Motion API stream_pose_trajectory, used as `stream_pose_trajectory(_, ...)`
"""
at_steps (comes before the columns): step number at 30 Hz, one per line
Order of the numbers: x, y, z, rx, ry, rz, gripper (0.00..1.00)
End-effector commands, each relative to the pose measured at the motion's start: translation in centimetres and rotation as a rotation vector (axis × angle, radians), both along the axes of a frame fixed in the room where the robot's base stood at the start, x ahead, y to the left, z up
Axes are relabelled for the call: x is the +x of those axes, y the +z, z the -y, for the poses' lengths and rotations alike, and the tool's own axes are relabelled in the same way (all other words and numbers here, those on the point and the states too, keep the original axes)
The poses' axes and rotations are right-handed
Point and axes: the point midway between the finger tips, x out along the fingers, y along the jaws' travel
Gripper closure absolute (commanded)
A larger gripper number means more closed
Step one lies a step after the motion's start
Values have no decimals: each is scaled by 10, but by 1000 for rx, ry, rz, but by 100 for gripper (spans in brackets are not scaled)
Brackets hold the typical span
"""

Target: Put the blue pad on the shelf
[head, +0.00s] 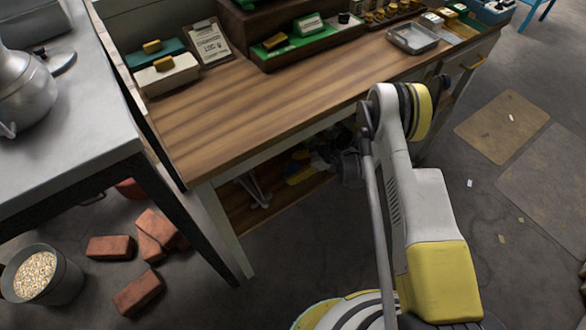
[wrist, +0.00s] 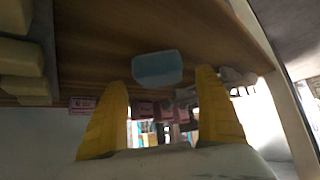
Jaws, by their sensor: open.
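In the wrist view, a pale blue pad (wrist: 157,69) shows against a brown wooden surface (wrist: 205,35). It lies ahead of my gripper (wrist: 160,92), roughly centred between the two yellow fingertips. The fingers are spread apart with nothing held between them. I cannot tell how far the pad is from the fingertips. In the head view, my arm reaches down in front of the workbench, and its end is dark and partly hidden under the bench top. A wooden lower shelf (head: 240,208) shows under the bench. I cannot make out the pad for sure in the head view.
The workbench top (head: 220,110) holds a green tray (head: 290,48), a clipboard (head: 210,42) and a metal tray (head: 412,38). Bricks (head: 138,292) and a bucket (head: 45,278) stand on the floor at left. Cream blocks (wrist: 20,55) show at left in the wrist view.

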Motion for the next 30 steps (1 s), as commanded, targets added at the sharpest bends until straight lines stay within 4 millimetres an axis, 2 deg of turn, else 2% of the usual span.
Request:
stream_pose_trajectory(9,-9,47,46,0,-3,0,18)
stream_pose_trajectory(15,-14,71,70,0,-1,-1,18)
stream_pose_trajectory(21,-15,80,79,0,-1,-1,18)
stream_pose_trajectory(30,-15,80,80,0,-1,0,18)
